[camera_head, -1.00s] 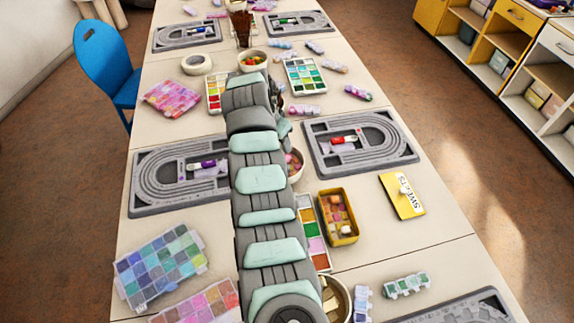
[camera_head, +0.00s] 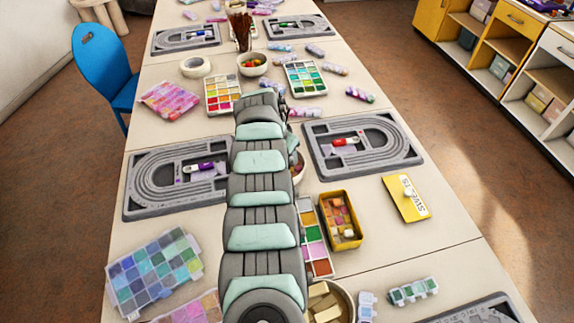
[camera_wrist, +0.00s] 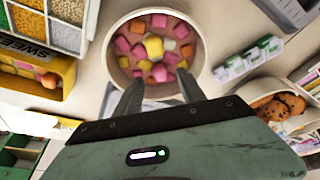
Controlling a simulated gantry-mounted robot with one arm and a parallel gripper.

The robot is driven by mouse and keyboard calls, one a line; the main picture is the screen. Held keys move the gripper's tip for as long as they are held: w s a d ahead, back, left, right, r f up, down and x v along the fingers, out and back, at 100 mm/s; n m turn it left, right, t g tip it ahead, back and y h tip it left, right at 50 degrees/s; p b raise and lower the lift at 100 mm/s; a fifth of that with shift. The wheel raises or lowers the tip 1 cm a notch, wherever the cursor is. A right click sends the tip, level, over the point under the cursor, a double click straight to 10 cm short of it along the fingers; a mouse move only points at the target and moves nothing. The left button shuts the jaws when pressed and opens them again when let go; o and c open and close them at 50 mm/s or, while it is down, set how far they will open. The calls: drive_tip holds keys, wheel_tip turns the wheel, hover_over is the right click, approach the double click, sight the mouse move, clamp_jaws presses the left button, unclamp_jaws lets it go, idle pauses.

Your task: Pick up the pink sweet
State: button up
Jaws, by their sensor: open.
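Several pink sweets lie in a round white bowl (camera_wrist: 199,50), mixed with yellow, orange and red ones. In the head view the bowl (camera_head: 301,171) is mostly hidden behind my arm, and my gripper is hidden there too.
A yellow tin (camera_head: 345,240) of sweets and a yellow lid marked SWEETS (camera_head: 405,198) are right of my arm. A grey bead board (camera_head: 318,165) lies right of the bowl. A bowl of cookies (camera_wrist: 280,105) is right in the wrist view.

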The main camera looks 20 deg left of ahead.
drive_tip(key=shift+b+x, duration=0.95)
drive_tip(key=shift+b, duration=0.3)
clamp_jaws()
